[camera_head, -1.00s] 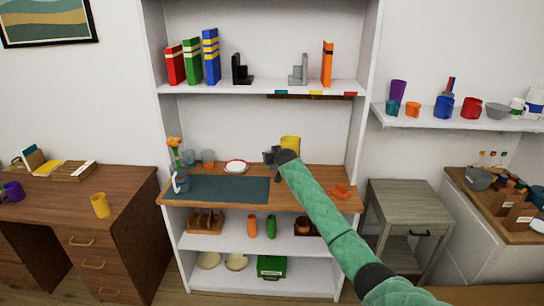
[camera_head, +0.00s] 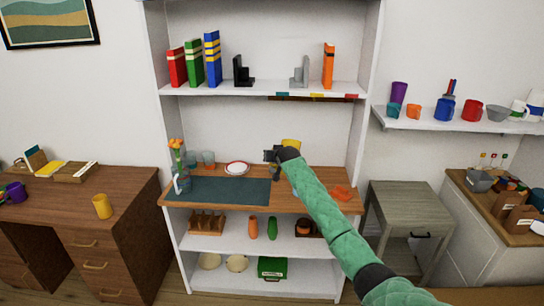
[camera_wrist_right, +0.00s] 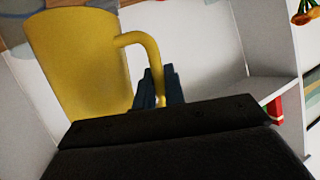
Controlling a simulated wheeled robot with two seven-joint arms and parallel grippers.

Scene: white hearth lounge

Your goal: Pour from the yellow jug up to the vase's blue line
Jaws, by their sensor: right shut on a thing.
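The yellow jug (camera_head: 291,144) is at the right part of the wooden shelf top, partly hidden behind my right wrist. In the right wrist view the jug (camera_wrist_right: 75,65) is large and near, with its handle between the fingers. My right gripper (camera_wrist_right: 163,88) is shut on that handle; it also shows in the head view (camera_head: 271,156). I cannot tell whether the jug touches the shelf. A clear vase (camera_head: 181,180) with orange flowers stands at the left end of the same top, apart from the jug. Its blue line is too small to make out. My left gripper is out of view.
A dark mat (camera_head: 230,191) covers the left and middle of the top. Clear glasses (camera_head: 208,158) and a red-rimmed plate (camera_head: 237,168) stand behind it. An orange item (camera_head: 341,193) lies at the right. The upper shelf (camera_head: 260,88) overhangs at the back.

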